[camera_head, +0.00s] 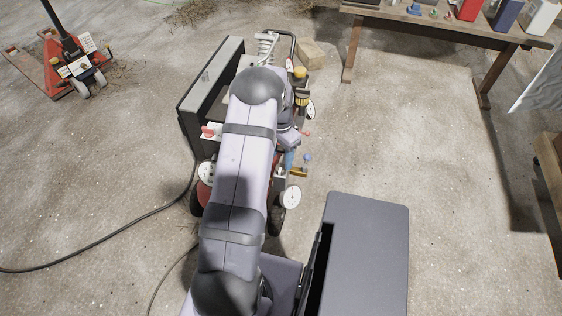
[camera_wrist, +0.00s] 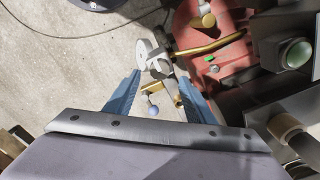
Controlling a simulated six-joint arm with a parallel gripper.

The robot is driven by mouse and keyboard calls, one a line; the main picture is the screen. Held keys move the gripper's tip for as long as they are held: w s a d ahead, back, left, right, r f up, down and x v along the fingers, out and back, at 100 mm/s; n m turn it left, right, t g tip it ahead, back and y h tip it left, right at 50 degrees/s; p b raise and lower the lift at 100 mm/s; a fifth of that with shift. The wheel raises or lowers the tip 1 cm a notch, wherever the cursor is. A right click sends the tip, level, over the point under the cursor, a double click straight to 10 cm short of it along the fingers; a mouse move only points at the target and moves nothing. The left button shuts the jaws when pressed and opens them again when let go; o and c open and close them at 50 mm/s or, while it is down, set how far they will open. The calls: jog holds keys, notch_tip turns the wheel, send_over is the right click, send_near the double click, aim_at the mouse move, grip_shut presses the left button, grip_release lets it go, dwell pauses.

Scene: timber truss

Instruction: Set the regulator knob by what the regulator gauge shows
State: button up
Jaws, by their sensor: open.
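My gripper (camera_wrist: 159,80) is open, with its blue fingers pointing at the red machine's fittings. White round dials, one of them the lower right dial (camera_head: 291,197), show beside my arm in the head view. A white disc (camera_wrist: 143,52) with a grey fitting shows just beyond the fingertips in the wrist view. I cannot read a needle or scale on any dial. A brass fitting with a small blue ball (camera_wrist: 153,112) shows between the fingers; the blue ball (camera_head: 307,158) is also in the head view. I cannot tell which part is the regulator knob.
The red machine (camera_wrist: 205,45) has a brass pipe and a green button (camera_wrist: 295,53) nearby. My arm hides much of it in the head view. A black hose (camera_head: 110,238) runs left over the floor. A wooden bench (camera_head: 430,22) stands back right, with clear floor before it.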

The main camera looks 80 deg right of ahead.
jog(key=shift+r, duration=1.2)
